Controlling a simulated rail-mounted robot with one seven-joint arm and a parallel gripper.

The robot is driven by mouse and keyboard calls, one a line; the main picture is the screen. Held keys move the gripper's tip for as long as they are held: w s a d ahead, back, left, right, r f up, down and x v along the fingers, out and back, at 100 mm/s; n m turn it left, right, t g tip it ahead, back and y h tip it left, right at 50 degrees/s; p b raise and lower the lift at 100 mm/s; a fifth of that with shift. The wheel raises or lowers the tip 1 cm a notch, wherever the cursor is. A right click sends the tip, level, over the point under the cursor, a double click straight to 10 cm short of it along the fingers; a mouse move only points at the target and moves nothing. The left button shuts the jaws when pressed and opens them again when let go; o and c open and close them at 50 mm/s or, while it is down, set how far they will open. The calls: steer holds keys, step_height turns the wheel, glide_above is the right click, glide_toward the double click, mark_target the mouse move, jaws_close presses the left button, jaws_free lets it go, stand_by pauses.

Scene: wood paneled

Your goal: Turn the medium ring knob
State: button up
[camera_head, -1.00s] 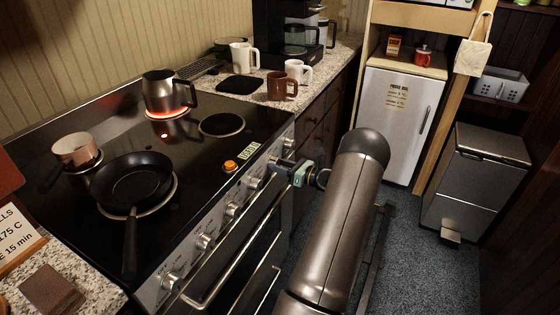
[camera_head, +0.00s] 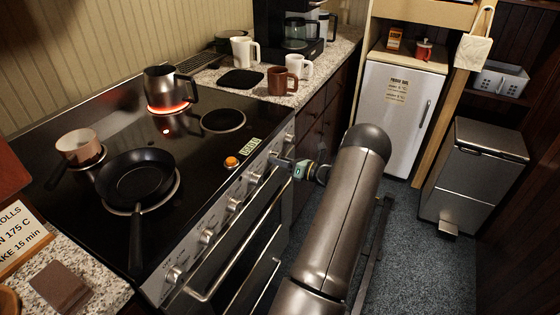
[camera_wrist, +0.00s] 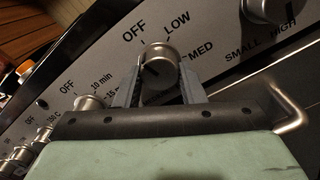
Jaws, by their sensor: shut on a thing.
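My gripper (camera_head: 276,162) reaches the right end of the stove's front control panel. In the wrist view its two grey fingers (camera_wrist: 158,92) are shut on a round silver knob (camera_wrist: 157,58), one on each side. The panel around this knob reads OFF, LOW and MED. A second knob (camera_wrist: 265,10) sits at the upper right near the words SMALL and HIGH, apart from my fingers. In the head view my gripper hides the held knob.
On the black stove top (camera_head: 190,135), a metal jug (camera_head: 168,88) stands on a glowing ring. A black pan (camera_head: 135,178) and a small pot (camera_head: 78,147) stand at left. The oven's handle bar (camera_head: 228,265) projects below the panel. Mugs (camera_head: 283,81) stand on the counter.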

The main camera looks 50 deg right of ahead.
steer(key=o, duration=1)
steer(key=shift+s, duration=0.1)
steer(key=s+d+b, duration=0.2)
steer(key=s+d, duration=0.1)
steer(key=s, duration=1.4)
steer(key=shift+d, duration=0.2)
